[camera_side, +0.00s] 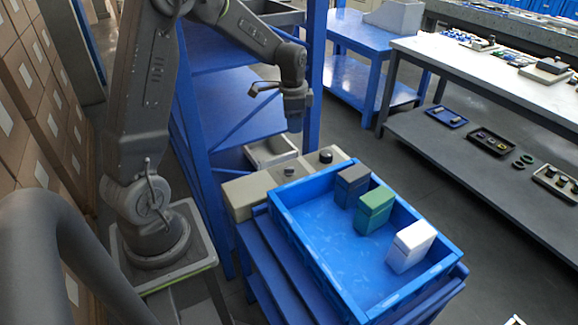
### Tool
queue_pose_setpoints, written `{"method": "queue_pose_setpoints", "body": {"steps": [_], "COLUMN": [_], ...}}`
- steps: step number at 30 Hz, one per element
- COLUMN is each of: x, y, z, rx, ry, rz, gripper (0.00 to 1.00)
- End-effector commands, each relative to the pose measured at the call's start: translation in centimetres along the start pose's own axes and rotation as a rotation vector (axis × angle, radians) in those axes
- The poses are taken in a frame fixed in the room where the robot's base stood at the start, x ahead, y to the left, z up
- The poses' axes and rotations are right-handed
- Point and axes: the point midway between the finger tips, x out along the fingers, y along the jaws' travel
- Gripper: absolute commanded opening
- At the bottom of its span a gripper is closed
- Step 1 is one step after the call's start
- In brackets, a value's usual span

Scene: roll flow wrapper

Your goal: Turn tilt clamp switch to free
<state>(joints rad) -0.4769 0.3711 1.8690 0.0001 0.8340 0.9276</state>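A beige control box (262,187) stands behind the blue tray, with two dark round knobs on its top. One knob (288,171) is near the middle and the other knob (326,157) is toward the right end. Labels are too small to read, so I cannot tell which is the tilt clamp switch or where either points. My gripper (295,128) points down above the box, apart from both knobs. Its fingers are too small and too dark to tell open from shut, and I see nothing held.
A blue tray (325,273) in front of the box holds a black box (351,186), a green box (374,211) and a white box (411,247). A blue shelf frame (196,150) rises behind my gripper. A grey workbench (480,165) stands at right.

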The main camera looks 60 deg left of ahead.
Motion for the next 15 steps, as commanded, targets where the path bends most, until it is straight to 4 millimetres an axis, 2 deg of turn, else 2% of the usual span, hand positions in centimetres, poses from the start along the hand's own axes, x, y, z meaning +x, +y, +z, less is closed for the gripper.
{"method": "queue_pose_setpoints", "body": {"steps": [1,3,6,11,15], "x": [1.7,3.2,4.6,5.8,7.7], "y": [-1.2,-2.3,-3.3,-3.6,-3.4], "z": [0.4,0.8,1.2,1.4,1.5], "rx": [0.014,0.038,0.062,0.075,0.074], "ry": [-0.016,-0.027,-0.036,-0.039,-0.041], "rz": [0.019,0.036,0.050,0.057,0.060], "gripper": [0.39,0.39,0.39,0.39,0.39]}}
